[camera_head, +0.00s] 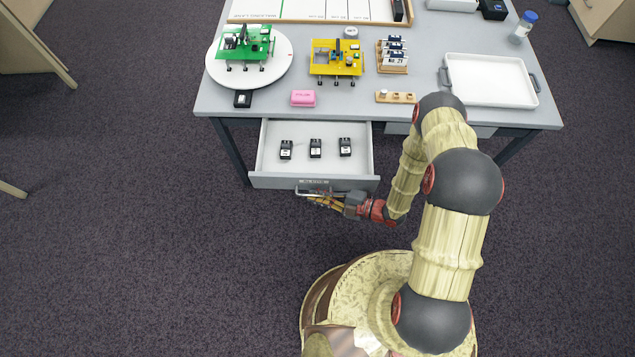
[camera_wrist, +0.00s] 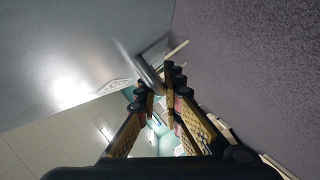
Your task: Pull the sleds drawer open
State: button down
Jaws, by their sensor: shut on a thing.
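The drawer (camera_head: 315,183) stands pulled out from under the left part of the table, its inside in view from above. Several small black blocks (camera_head: 316,148) stand in a row in it. A label sits on its front, too small to read surely. My gripper (camera_head: 312,192) is at the drawer front, shut on the bar handle (camera_head: 300,189). In the wrist view the fingers (camera_wrist: 160,95) close around the metal handle (camera_wrist: 147,72), beside the grey drawer front (camera_wrist: 75,60).
The grey table (camera_head: 345,99) carries a white turntable (camera_head: 223,75) with a green board, a yellow board (camera_head: 337,60), a pink block (camera_head: 303,98), a wooden rack (camera_head: 392,57) and a white tray (camera_head: 490,80). Dark carpet (camera_head: 130,230) is free at the left and in front.

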jog(key=shift+s, duration=0.45)
jog(key=c, duration=2.2)
grip_release()
jog(key=shift+d, duration=0.1)
jog(key=v, duration=1.2)
jog(key=shift+f, duration=0.15)
